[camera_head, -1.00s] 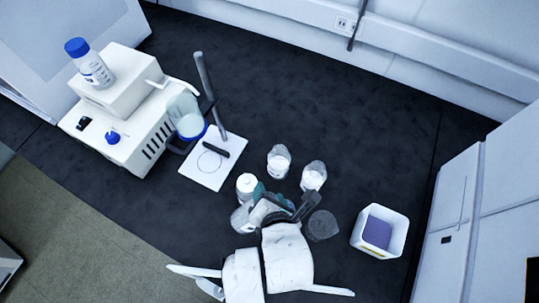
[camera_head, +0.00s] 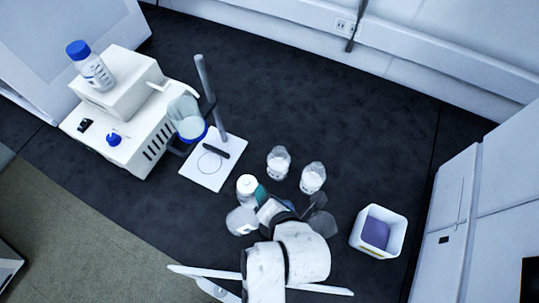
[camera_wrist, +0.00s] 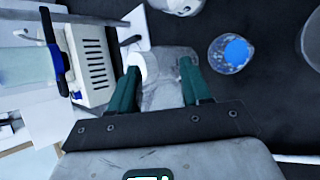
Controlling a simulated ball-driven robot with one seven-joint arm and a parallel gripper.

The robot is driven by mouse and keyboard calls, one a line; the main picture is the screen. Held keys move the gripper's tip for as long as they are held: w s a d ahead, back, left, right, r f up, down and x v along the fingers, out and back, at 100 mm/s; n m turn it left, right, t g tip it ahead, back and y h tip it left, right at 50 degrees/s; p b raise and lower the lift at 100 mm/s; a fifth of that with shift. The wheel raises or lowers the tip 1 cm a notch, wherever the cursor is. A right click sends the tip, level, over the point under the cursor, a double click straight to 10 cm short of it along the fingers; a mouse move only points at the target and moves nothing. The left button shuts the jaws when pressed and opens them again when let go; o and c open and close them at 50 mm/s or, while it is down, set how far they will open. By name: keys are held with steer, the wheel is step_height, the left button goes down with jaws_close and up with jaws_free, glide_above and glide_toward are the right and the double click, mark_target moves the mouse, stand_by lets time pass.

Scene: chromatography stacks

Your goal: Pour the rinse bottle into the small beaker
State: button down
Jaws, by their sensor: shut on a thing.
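My gripper (camera_wrist: 158,90) is shut on a clear container with a white rim or cap (camera_wrist: 166,82), which I take to be the rinse bottle. In the head view clear glass (camera_head: 241,221) shows left of the gripper (camera_head: 264,200), partly behind it, and a white-topped bottle (camera_head: 246,186) is just beyond. I cannot tell which of these is the held one. Two clear glass vessels with white contents stand behind, left (camera_head: 278,162) and right (camera_head: 312,178). A beaker with blue in it (camera_wrist: 234,53) shows in the wrist view. Which is the small beaker is unclear.
A white instrument (camera_head: 130,130) with a blue-capped bottle (camera_head: 90,66) stands at left. A stand rod (camera_head: 208,90) and glass vessel (camera_head: 185,117) rise by a white plate (camera_head: 214,172). A white bin (camera_head: 378,232) is at right. Dark bench is clear behind.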

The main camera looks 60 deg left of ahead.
steer(key=shift+w+f+m+g, duration=0.1)
steer(key=shift+f+m+g, duration=0.2)
steer(key=shift+f+g, duration=0.1)
stand_by(0.5)
steer(key=shift+g+y, duration=0.3)
steer(key=shift+g, duration=0.2)
steer(key=shift+f+m, duration=0.1)
steer(key=shift+m, duration=0.2)
steer(key=shift+b, duration=0.35)
steer(key=shift+g, duration=0.3)
